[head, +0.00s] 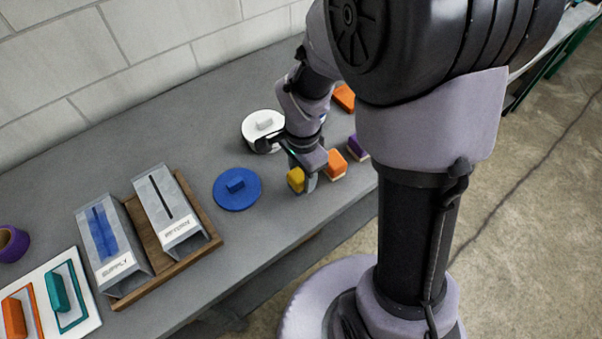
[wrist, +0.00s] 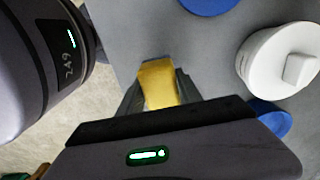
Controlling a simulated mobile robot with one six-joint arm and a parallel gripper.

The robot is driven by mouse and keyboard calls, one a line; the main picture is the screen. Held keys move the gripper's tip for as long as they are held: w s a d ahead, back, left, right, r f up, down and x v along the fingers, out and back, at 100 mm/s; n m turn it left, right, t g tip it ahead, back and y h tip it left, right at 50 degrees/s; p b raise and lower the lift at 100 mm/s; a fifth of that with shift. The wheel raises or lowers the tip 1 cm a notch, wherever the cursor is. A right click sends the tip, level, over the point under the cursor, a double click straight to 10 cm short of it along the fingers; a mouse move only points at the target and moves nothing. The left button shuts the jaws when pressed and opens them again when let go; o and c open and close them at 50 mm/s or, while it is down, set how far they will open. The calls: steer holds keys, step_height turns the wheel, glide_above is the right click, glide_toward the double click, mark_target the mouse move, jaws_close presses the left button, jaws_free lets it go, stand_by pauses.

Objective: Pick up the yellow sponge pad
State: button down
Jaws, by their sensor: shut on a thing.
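The yellow sponge pad (head: 296,179) is near the front edge of the grey workbench in the head view. It also shows in the wrist view (wrist: 158,83), between the two fingers. My gripper (head: 304,182) is shut on the pad, with one finger on each side of it in the wrist view (wrist: 159,90). The pad's lower part is hidden, and I cannot tell whether it touches the bench.
Right of my gripper are an orange block (head: 336,164) and a purple one (head: 356,147). A white round lidded container (head: 256,133) and a blue disc (head: 230,197) stand nearby. Two labelled metal ducts (head: 169,209) sit in a wooden tray (head: 197,192) at left.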

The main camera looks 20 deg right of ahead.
steer(key=s+r+b, duration=0.1)
steer(key=s+b, duration=0.8)
steer(key=s, duration=0.6)
steer(key=shift+s, duration=0.15)
steer(key=c, duration=1.5)
jaws_free()
steer(key=shift+r, duration=0.1)
steer(key=c, duration=0.5)
